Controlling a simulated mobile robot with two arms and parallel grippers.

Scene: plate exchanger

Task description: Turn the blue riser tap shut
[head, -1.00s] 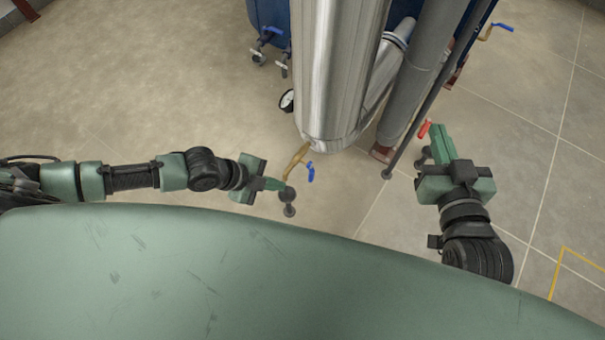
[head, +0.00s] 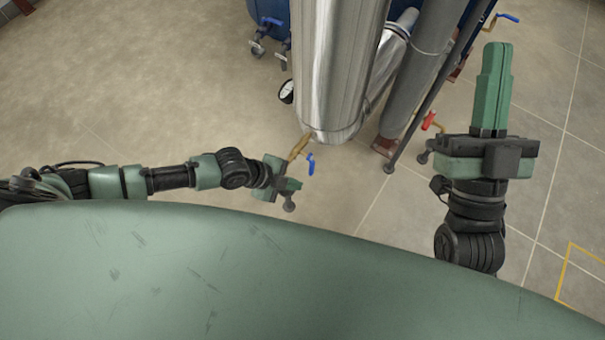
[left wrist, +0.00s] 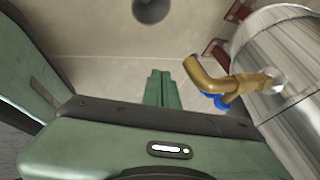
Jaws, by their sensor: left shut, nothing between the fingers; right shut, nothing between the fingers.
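A blue-handled tap (head: 310,163) sits on a brass pipe (head: 299,146) at the foot of the silver column. My left gripper (head: 297,185) is shut and empty, just below this tap in the picture. In the left wrist view, the shut fingers (left wrist: 163,76) are left of the brass pipe (left wrist: 215,80), and the blue handle (left wrist: 218,99) is partly hidden behind it. Contact is not visible. Another blue-handled tap (head: 507,17) is at the upper right. I cannot tell which is the riser tap. My right gripper (head: 497,50) is shut and empty, pointing up the picture.
A silver column (head: 335,80) and a grey pipe (head: 420,70) stand in the middle. A red-handled tap (head: 430,120) is left of my right gripper. A blue tank (head: 270,12) with small taps stands behind. Open floor (head: 150,100) lies to the left.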

